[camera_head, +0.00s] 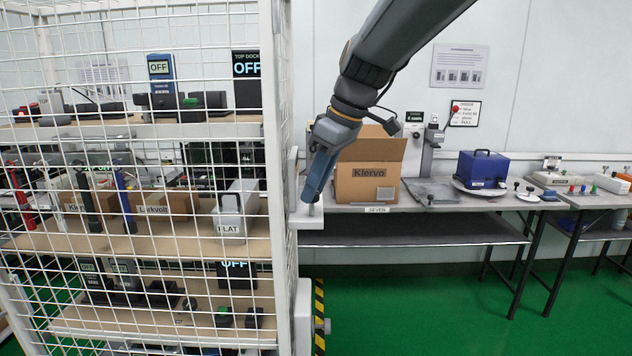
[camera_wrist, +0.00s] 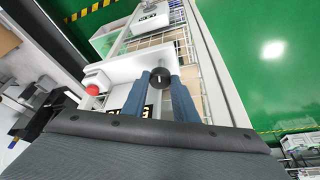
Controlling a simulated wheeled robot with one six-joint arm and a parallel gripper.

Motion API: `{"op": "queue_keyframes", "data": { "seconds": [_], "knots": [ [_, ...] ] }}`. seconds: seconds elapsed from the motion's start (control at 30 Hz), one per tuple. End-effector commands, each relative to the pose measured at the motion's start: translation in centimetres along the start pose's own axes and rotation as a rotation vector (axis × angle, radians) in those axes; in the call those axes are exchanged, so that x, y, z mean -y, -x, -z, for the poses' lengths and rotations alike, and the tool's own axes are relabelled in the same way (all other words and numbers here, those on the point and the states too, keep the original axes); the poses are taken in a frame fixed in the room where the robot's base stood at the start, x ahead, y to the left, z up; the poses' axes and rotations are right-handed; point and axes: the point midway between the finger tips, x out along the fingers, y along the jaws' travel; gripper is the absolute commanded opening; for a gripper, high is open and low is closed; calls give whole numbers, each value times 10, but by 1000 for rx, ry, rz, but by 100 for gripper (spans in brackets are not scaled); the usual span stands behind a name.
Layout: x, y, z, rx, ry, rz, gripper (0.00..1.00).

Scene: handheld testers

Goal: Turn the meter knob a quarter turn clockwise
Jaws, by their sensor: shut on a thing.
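The round black knob (camera_wrist: 160,78) has a small pale mark on its face, and its exact direction is hard to tell. It sits on a white housing (camera_wrist: 128,70) in the wrist view. My gripper (camera_wrist: 163,86) has its two blue fingers closed around the knob, one on each side. A black panel with pale lettering is partly hidden between and beside the fingers. In the head view my gripper (camera_head: 312,200) points down beside the wire cage, above a white ledge (camera_head: 306,219). The knob cannot be made out there.
A red button (camera_wrist: 92,90) is left of the knob. The wire cage (camera_head: 275,100) with shelves of testers is close on the left. An open Klervo carton (camera_head: 367,181) stands on the bench (camera_head: 440,207) behind. Green floor (camera_head: 420,310) is clear at right.

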Motion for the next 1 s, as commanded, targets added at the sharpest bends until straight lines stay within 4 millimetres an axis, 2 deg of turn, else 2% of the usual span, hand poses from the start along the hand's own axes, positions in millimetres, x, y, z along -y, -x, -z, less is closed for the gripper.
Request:
{"op": "queue_keyframes", "data": {
  "seconds": [0.6,1.0],
  "knots": [
    [6,3,3,0,-510,-214,4],
    [6,1,3,-1,-701,-292,4]
  ]
}}
